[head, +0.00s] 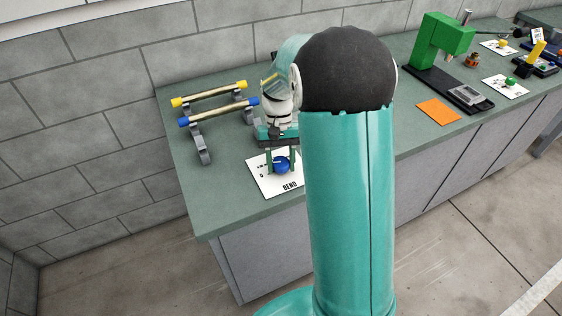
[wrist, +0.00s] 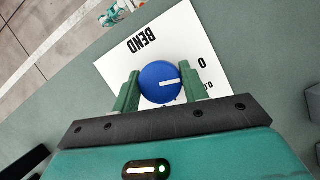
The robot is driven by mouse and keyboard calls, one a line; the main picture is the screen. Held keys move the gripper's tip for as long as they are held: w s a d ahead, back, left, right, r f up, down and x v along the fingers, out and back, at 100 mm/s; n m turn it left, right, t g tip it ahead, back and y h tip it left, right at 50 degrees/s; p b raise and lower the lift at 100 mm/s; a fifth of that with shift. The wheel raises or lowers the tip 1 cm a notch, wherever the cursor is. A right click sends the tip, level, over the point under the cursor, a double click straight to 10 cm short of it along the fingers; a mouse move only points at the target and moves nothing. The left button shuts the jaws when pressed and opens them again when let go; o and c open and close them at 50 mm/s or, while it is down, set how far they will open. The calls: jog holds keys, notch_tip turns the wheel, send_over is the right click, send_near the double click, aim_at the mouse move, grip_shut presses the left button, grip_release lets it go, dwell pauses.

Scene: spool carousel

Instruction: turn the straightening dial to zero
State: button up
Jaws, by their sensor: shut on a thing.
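The straightening dial is a round blue knob (wrist: 159,82) with a white pointer line, on a white card (wrist: 185,30) marked BEND and 0. In the wrist view the pointer line points right, toward one finger; the 0 lies to the upper right of the knob. My gripper (wrist: 160,88) is shut on the knob, with one green finger on each side. In the head view the blue knob (head: 281,165) sits on the card (head: 262,184) near the bench's front left corner, with my gripper (head: 281,160) over it. Part of the card's scale is hidden behind the fingers.
A rack with a yellow-ended bar (head: 210,95) and a blue-ended bar (head: 218,112) stands behind the dial, to the left. A green press (head: 441,45) and an orange sheet (head: 438,111) lie farther right. My arm hides the middle of the bench (head: 232,214).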

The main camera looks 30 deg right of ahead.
jog(key=shift+n, duration=0.7)
jog(key=shift+h, duration=0.3)
jog(key=o, duration=1)
jog(key=shift+r, duration=0.1)
jog(key=v, duration=1.3)
jog(key=shift+w+r, duration=0.25)
